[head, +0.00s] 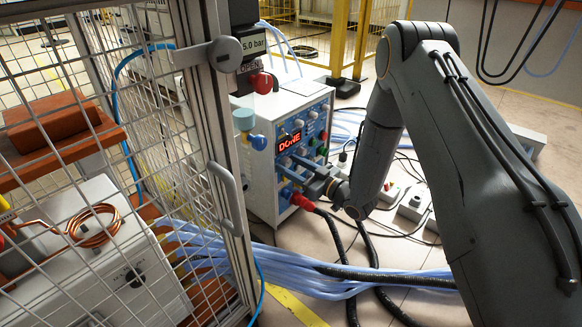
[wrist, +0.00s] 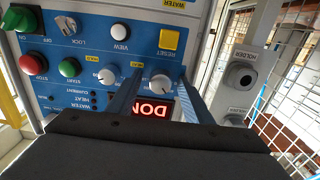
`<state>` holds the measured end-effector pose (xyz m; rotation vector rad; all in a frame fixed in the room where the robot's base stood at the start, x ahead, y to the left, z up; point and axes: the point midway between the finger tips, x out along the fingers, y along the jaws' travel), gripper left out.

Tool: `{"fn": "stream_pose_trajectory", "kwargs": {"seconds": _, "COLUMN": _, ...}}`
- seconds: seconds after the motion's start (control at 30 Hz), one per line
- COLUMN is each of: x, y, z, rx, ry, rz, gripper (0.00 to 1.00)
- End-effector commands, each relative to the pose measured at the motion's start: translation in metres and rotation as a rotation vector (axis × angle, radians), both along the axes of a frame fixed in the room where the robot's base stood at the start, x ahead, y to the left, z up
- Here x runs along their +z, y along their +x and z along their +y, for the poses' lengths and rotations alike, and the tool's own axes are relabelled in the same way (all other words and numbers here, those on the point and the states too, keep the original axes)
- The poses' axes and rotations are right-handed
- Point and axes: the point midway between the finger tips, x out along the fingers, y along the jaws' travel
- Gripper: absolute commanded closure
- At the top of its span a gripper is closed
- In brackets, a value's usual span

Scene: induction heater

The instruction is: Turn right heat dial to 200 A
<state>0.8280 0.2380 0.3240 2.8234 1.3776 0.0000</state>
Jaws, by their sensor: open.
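The blue control panel (wrist: 147,50) of the heater cabinet (head: 262,180) appears upside down in the wrist view. A white round dial (wrist: 160,85) sits between the open fingers of my gripper (wrist: 158,88); I cannot tell whether they touch it. A similar white dial (wrist: 107,76) is outside the fingers, to the picture's left, which is the panel's right. Dial scales and settings are too small to read. My gripper (head: 298,168) is at the panel front there, hiding some controls.
Near the fingers are a yellow RESET button (wrist: 170,39), a white VIEW button (wrist: 120,32), a green button (wrist: 69,67) and a red STOP button (wrist: 35,62). Holders (wrist: 240,75) flank the panel. A mesh fence (head: 150,110) stands left; hoses (head: 340,275) cover the floor.

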Motion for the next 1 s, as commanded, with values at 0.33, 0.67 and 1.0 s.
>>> {"fn": "stream_pose_trajectory", "kwargs": {"seconds": 0.33, "x": 0.0000, "y": 0.0000, "z": -0.0005, "rx": -0.001, "ry": 0.000, "rz": 0.000, "gripper": 0.95}}
{"fn": "stream_pose_trajectory", "kwargs": {"seconds": 0.67, "x": 0.0015, "y": 0.0002, "z": -0.0014, "rx": -0.002, "ry": -0.037, "rz": -0.047, "gripper": 0.95}}
{"fn": "stream_pose_trajectory", "kwargs": {"seconds": 1.0, "x": 0.0027, "y": 0.0002, "z": -0.0023, "rx": -0.004, "ry": -0.186, "rz": -0.237, "gripper": 0.95}}
